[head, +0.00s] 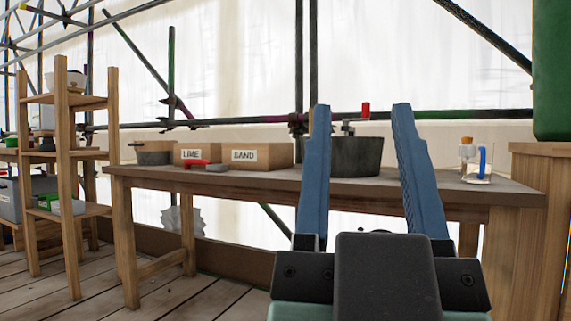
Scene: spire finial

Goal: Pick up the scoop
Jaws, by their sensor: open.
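My gripper (361,107) is open, its two blue fingers pointing up and apart in the foreground. Nothing shows held between them. A small tool with a red handle (195,162) and a grey end (216,168) lies on the wooden table (230,182), left of my gripper, in front of the boxes. It may be the scoop. Another red handle (366,109) stands up from the dark bucket (357,157), which shows between my fingers farther back. What is attached to it is mostly hidden. I cannot tell for certain which is the scoop.
Wooden boxes marked LIME (191,153) and SAND (244,155) stand on the table, with a grey pan (154,153) to their left. A clear container with a blue item (482,162) stands at the right. A wooden shelf (68,160) is at left; scaffold poles are behind.

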